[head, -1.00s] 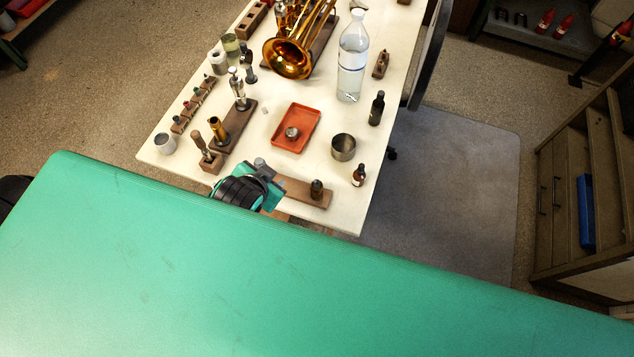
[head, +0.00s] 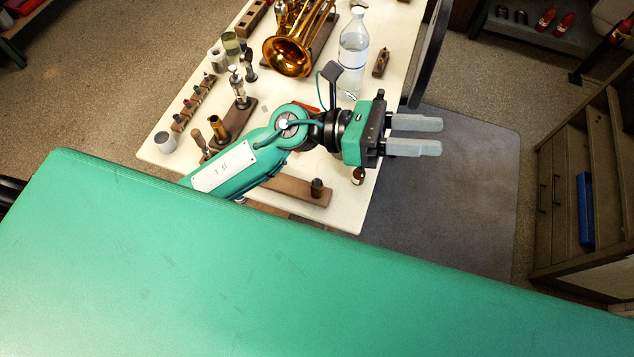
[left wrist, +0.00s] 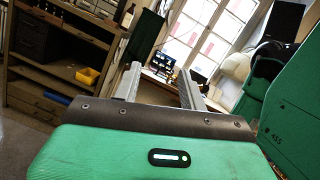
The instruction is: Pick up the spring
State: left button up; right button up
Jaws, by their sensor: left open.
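I cannot make out a spring in any view. My left gripper (head: 440,136) is open and empty, its two grey fingers pointing right, past the right edge of the white bench (head: 352,215) in the head view. In the left wrist view the left gripper's fingers (left wrist: 160,85) are apart with nothing between them. My left arm hides most of the orange tray (head: 305,107), including whatever lies in it, and the middle of the bench. My right gripper is not in view.
A brass horn (head: 290,55) and a clear bottle (head: 352,58) stand at the back of the bench. A small brown bottle (head: 358,175) stands near its right edge. A wooden strip with a peg (head: 300,190) lies at the front. A wooden cabinet (head: 565,190) stands right.

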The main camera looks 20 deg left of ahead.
pick_arm(q)
notch_tip(320, 180, down, 7)
jog(key=s+m+g+y, duration=0.3)
jog(key=m+g+y, duration=0.15)
jog(key=m, duration=0.25)
jog(key=m+t+y+p, duration=0.3)
jog(key=m+y, duration=0.4)
jog(key=y, duration=0.9)
send_over(317, 180)
jog(key=f, duration=2)
jog(key=shift+a, duration=0.35)
jog(key=shift+d+f+p, duration=0.15)
jog(key=shift+f+p, duration=0.15)
jog(key=shift+f, duration=0.2)
jog(key=f+p, duration=0.1)
jog(key=f, duration=0.2)
jog(key=shift+s+d+f+p, duration=0.1)
jog(key=shift+d+f+p, duration=0.1)
jog(key=shift+p, duration=0.1)
jog(key=shift+f, duration=0.5)
grip_shut()
